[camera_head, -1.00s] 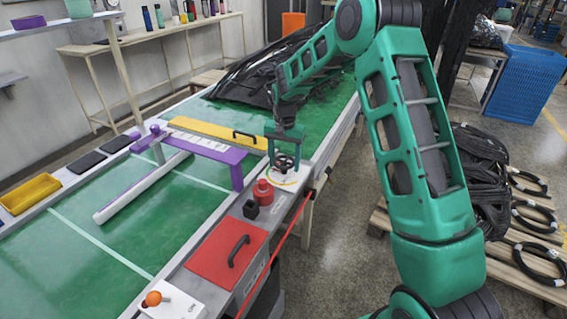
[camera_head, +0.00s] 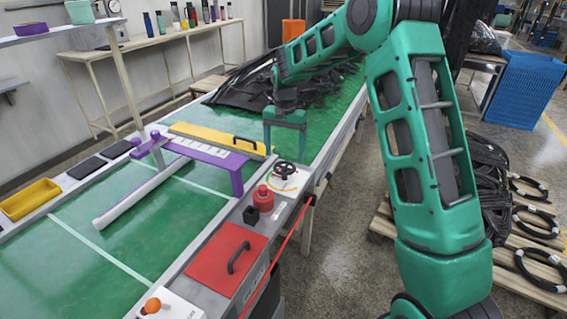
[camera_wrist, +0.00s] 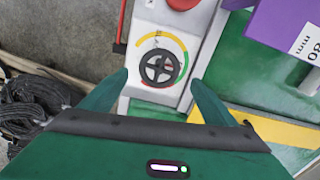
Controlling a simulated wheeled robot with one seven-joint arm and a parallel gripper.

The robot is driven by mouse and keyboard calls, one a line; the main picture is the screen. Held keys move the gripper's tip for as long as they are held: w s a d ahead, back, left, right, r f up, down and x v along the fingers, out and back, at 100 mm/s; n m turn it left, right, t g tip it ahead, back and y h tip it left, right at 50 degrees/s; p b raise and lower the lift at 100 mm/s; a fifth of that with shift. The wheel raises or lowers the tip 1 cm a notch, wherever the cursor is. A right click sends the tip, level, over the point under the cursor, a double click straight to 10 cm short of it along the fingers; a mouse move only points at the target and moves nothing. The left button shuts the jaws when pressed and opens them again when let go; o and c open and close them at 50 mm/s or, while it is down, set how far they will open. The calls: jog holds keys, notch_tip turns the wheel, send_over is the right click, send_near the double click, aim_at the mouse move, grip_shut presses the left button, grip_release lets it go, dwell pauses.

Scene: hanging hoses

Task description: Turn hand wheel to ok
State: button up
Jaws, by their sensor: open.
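The black hand wheel (camera_head: 284,168) sits on a light panel at the table's right edge, with a coloured arc around it. In the wrist view the wheel (camera_wrist: 161,67) lies ahead of and between my fingertips, apart from both. The arc (camera_wrist: 160,37) shows yellow at the top, green at the right and red at the lower side.
A red mushroom button (camera_head: 263,196) and a black block (camera_head: 251,215) stand in front of the wheel. A purple frame (camera_head: 205,153) and a yellow bar (camera_head: 220,138) with a handle lie left of it. Black hoses (camera_head: 260,88) lie behind.

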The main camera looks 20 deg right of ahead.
aim_at(285, 166)
notch_tip(285, 166, up, 4)
jog(key=shift+f, duration=0.2)
dwell(0.3)
jog(key=s+d+r, duration=0.3)
jog(key=s+d, duration=0.2)
jog(key=s, duration=0.2)
jog(key=s+d+r+h, duration=0.1)
jog(key=s+d+r, duration=0.25)
jog(key=s, duration=0.45)
jog(key=s+d+r, duration=0.2)
jog(key=s+d, duration=0.4)
jog(key=s, duration=0.1)
jog(key=s+d+f+y, duration=0.1)
jog(key=s+f, duration=0.2)
jog(key=s, duration=2.2)
jog(key=shift+d+n, duration=0.2)
jog(key=shift+n, duration=0.2)
jog(key=shift+f, duration=0.1)
